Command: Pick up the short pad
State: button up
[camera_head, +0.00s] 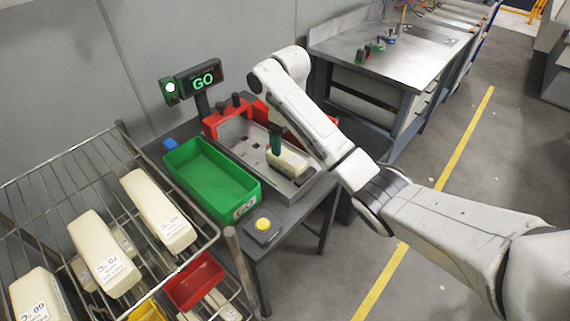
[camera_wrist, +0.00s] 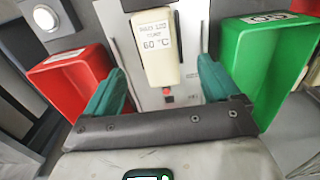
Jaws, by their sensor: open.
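A short cream pad (camera_head: 288,160) rests on the grey metal fixture (camera_head: 240,134) beside the green bin. In the wrist view the pad (camera_wrist: 159,48) carries a label reading 60 °C and sits ahead of my gripper, between the lines of its fingers. My gripper (camera_wrist: 163,68) is open and empty, with a green finger on each side. In the head view a green finger (camera_head: 275,140) shows at the pad's far side; my arm hides the rest of the gripper. I cannot tell whether a finger touches the pad.
A green bin (camera_head: 188,172) stands left of the fixture and a red bin (camera_wrist: 72,82) is on its other side. A wire rack (camera_head: 62,180) at left holds several cream pads. A yellow button (camera_head: 263,224) is at the table's front.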

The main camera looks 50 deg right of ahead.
aim_at(287, 155)
notch_tip(287, 155, down, 4)
jog(key=b, duration=0.3)
jog(key=shift+w+f, duration=0.1)
jog(key=shift+w, duration=0.05)
jog(key=shift+w+d+f, duration=0.1)
jog(key=shift+d+f, duration=0.05)
jog(key=shift+f, duration=0.25)
jog(key=shift+w+f+p, duration=0.1)
jog(key=shift+f+p, duration=0.2)
jog(key=shift+f, duration=1.15)
jog(key=c, duration=1)
